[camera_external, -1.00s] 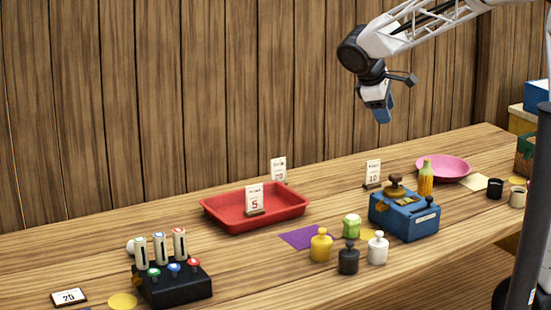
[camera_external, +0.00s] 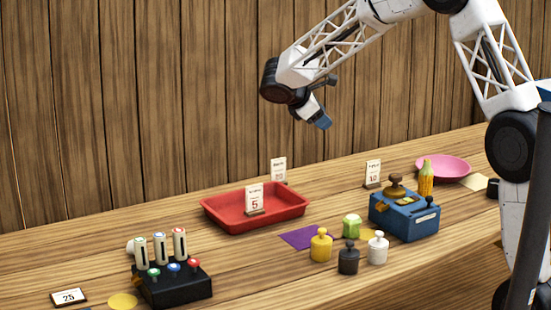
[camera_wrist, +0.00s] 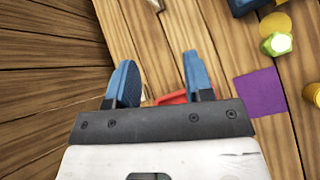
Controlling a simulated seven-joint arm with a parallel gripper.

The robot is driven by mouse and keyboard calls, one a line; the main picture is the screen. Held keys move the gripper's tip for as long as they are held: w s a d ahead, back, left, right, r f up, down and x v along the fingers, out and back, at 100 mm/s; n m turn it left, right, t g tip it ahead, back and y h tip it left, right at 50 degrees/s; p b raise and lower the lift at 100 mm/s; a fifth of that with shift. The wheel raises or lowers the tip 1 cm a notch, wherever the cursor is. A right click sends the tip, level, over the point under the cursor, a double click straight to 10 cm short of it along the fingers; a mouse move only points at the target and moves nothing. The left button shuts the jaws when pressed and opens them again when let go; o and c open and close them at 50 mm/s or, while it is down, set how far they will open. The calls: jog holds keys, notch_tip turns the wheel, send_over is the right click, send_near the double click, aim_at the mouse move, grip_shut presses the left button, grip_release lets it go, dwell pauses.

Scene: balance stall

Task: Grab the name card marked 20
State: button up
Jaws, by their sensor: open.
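A white name card (camera_external: 279,170) stands upright behind the red tray; its number is small and partly hidden, perhaps 20. The card marked 5 (camera_external: 255,199) stands in front of it at the tray. The card marked 10 (camera_external: 373,173) stands further right, behind the blue device. A flat card at the front left (camera_external: 69,297) reads 25. My gripper (camera_external: 322,124) is open and empty, in the air above and behind the tray, apart from every card. In the wrist view its blue fingers (camera_wrist: 160,72) are spread, with part of the red tray showing between them.
The red tray (camera_external: 222,219), purple sheet (camera_external: 297,239), blue device (camera_external: 418,222) and several small weights (camera_external: 348,260) stand on the wooden counter. A black stand with tubes (camera_external: 178,288) is at front left. A pink bowl (camera_external: 449,166) is at right. The plank wall (camera_external: 150,100) rises behind.

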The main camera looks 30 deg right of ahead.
jog(key=w+a+f+n+h, duration=0.2)
jog(key=w+a+f+n, duration=0.1)
jog(key=w+f, duration=0.65)
jog(key=n+t+h, duration=0.2)
jog(key=n, duration=0.2)
send_near(278, 160)
jog(key=x, duration=0.2)
jog(key=shift+w+d+f, duration=0.15)
jog(key=shift+d+f, duration=0.05)
jog(key=shift+x, duration=1.3)
jog(key=shift+x, duration=2.6)
jog(key=shift+r, duration=0.1)
